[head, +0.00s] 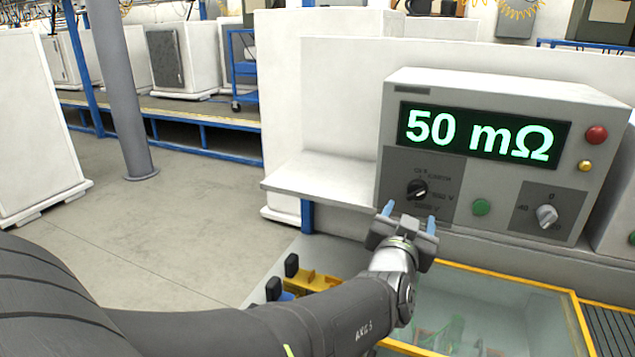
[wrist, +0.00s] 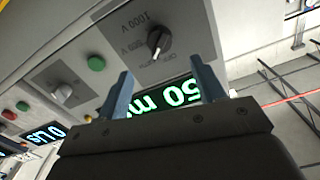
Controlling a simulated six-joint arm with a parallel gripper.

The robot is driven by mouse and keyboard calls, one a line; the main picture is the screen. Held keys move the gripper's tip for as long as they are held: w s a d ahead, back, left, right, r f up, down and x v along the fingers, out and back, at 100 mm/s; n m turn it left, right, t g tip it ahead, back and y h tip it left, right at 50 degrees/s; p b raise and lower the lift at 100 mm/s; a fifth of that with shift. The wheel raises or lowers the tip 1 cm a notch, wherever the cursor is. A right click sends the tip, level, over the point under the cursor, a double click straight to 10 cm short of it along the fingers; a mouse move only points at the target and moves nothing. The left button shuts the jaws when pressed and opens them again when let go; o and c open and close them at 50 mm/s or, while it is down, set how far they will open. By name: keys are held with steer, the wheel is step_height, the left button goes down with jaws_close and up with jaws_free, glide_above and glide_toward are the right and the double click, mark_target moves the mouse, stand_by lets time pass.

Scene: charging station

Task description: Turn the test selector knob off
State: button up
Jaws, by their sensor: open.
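The test selector knob (head: 417,190) is a black round knob on the dark lower-left panel of a grey-white tester (head: 500,85). Its marked positions include voltage labels, too small to read fully in the head view. It also shows in the wrist view (wrist: 158,41), beyond my fingertips, with a 1000 V label beside it. The display (head: 480,134) reads 50 mΩ. My gripper (head: 409,214) is open and empty, with blue fingers, just below and in front of the knob. The fingers (wrist: 160,78) appear apart from the knob.
A green button (head: 481,207) and a silver knob (head: 547,216) sit right of the black knob. A red button (head: 596,135) and a yellow one (head: 585,166) are above. A yellow-framed glass-topped box (head: 470,290) lies below. A white shelf (head: 320,180) juts out left.

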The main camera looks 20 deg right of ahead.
mark_target(416, 196)
steer(key=x, duration=0.9)
steer(key=shift+w+f, duration=0.1)
steer(key=c, duration=1)
